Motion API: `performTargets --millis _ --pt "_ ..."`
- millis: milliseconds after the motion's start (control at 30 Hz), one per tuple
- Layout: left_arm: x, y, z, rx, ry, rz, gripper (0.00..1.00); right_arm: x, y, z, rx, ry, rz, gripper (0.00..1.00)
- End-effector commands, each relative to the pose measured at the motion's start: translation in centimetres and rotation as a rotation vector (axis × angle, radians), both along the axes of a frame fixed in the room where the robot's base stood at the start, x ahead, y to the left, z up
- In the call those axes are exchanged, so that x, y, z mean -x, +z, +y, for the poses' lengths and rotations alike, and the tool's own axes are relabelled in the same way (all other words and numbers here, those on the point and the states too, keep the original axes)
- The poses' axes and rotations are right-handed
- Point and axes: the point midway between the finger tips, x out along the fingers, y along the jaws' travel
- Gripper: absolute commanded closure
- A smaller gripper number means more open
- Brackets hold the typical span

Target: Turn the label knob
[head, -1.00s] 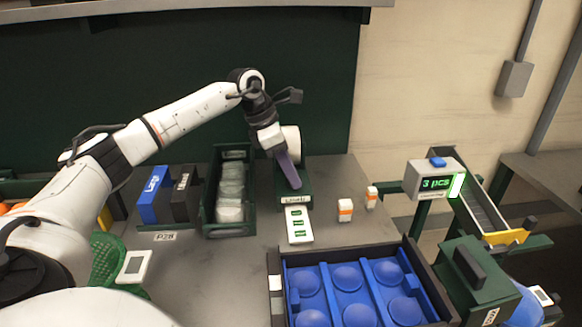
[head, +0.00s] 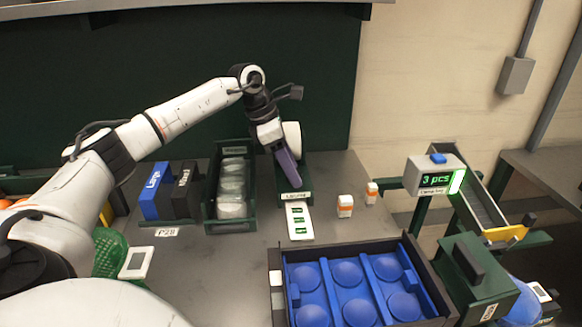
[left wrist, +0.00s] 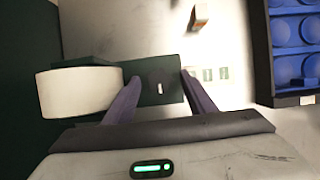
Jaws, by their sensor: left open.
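The label dispenser (head: 308,191) is a dark green unit with a white roll (head: 292,141) at its back and a white strip of labels (head: 299,222) in front. In the left wrist view, a small pale knob (left wrist: 159,89) stands on the dispenser's dark top (left wrist: 150,70). My left gripper (head: 294,182) points down over the dispenser. In the left wrist view its two purple fingers (left wrist: 160,88) are apart, one on each side of the knob, and the knob appears untouched. The head view hides the knob behind the fingers. My right gripper is not in view.
A green bin of clear packs (head: 232,190) stands left of the dispenser, beside blue and black boxes (head: 155,191). Two small orange-and-white boxes (head: 345,206) stand to the right. A blue tray (head: 334,312) in a dark frame lies in front. A display (head: 436,179) reads "3 pcs".

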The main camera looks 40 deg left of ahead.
Motion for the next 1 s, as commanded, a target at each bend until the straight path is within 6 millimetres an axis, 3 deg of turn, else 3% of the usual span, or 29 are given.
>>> performTargets --millis 233,700,1000 --pt "0.3 1.2 0.3 0.000 0.002 -0.004 0.50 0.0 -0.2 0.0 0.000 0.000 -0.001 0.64" --pt "2.8 8.7 2.2 0.000 0.000 -0.002 0.50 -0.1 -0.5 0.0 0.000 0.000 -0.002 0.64" --pt "3.2 9.6 2.4 0.000 0.000 0.000 0.50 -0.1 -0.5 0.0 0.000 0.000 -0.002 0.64"
